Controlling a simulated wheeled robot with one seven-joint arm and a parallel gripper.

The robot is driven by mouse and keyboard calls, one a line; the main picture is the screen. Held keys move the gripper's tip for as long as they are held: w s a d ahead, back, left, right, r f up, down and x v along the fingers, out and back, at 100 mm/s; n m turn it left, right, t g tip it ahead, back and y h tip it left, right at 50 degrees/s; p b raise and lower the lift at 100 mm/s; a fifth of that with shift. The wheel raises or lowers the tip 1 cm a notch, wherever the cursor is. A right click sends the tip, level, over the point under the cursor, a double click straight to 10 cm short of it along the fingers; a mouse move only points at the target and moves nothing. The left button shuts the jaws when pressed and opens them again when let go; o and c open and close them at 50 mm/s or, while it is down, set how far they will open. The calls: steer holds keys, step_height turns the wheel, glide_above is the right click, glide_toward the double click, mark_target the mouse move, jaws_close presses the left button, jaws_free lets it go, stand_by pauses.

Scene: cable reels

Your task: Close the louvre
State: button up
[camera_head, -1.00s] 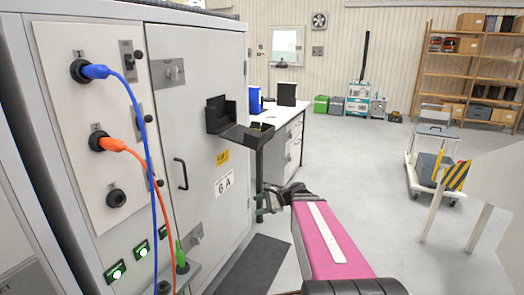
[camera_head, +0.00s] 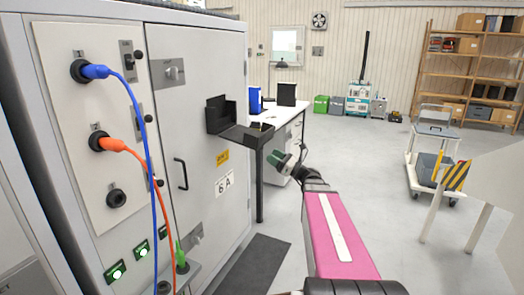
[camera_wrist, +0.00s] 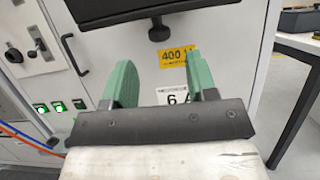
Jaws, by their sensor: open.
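I cannot pick out a louvre for certain in either view. The grey cabinet (camera_head: 215,80) stands at the left, with a black open-lidded box (camera_head: 238,132) fixed to its door; the box's underside also shows at the top of the wrist view (camera_wrist: 110,8). My gripper (camera_head: 278,158) is to the right of the door, below and right of the box. In the wrist view its green fingers (camera_wrist: 162,82) are apart with nothing between them, facing the door and its labels. The right finger partly covers the 6 A label (camera_wrist: 172,98).
Blue and orange cables (camera_head: 152,190) hang from sockets on the cabinet's left panel. A white table (camera_head: 288,118) stands behind my gripper. A trolley (camera_head: 432,165) and shelves (camera_head: 465,70) are at the right.

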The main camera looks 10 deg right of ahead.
steer(key=x, duration=0.6)
steer(key=shift+w+a+r, duration=0.1)
steer(key=shift+a, duration=0.05)
jaws_close()
